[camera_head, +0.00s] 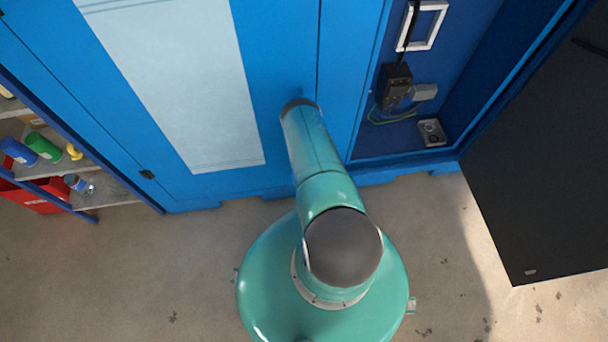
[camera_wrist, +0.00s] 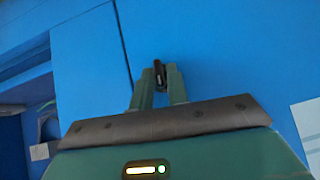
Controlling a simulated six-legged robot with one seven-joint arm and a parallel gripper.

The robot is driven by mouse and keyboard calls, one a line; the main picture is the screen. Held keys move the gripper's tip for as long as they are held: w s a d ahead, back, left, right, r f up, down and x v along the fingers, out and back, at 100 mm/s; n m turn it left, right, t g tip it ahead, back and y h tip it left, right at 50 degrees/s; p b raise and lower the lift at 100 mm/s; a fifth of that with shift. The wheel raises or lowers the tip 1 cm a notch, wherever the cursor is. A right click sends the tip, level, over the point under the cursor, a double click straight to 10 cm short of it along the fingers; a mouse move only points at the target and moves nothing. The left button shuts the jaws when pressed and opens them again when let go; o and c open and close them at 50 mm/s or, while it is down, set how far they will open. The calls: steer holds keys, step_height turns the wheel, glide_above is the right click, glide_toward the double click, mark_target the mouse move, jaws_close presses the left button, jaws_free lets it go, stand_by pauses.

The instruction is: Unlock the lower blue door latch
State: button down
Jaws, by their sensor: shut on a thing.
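The lower latch (camera_wrist: 159,72) is a small black piece on the blue door (camera_wrist: 215,55), close to the door's seam, in the wrist view. My gripper (camera_wrist: 158,82) has its two green fingers on either side of the latch and is shut on it. Whether the latch is turned or locked cannot be told. In the head view the blue door (camera_head: 270,60) looks closed, and my teal arm reaches to it, hiding the latch and my gripper.
An open compartment with a black device (camera_head: 394,82) is right of the door. A dark open panel (camera_head: 540,170) stands further right. A shelf with bottles (camera_head: 43,146) and a red bin (camera_head: 38,197) is at left. The concrete floor (camera_head: 180,270) at lower left is clear.

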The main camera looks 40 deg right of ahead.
steer(key=shift+n+h, duration=0.3)
stand_by(0.4)
steer(key=c, duration=1.5)
jaws_free()
steer(key=shift+c, duration=0.2)
steer(key=v, duration=1.3)
steer(key=shift+a+r, duration=0.35)
steer(key=shift+r, duration=0.05)
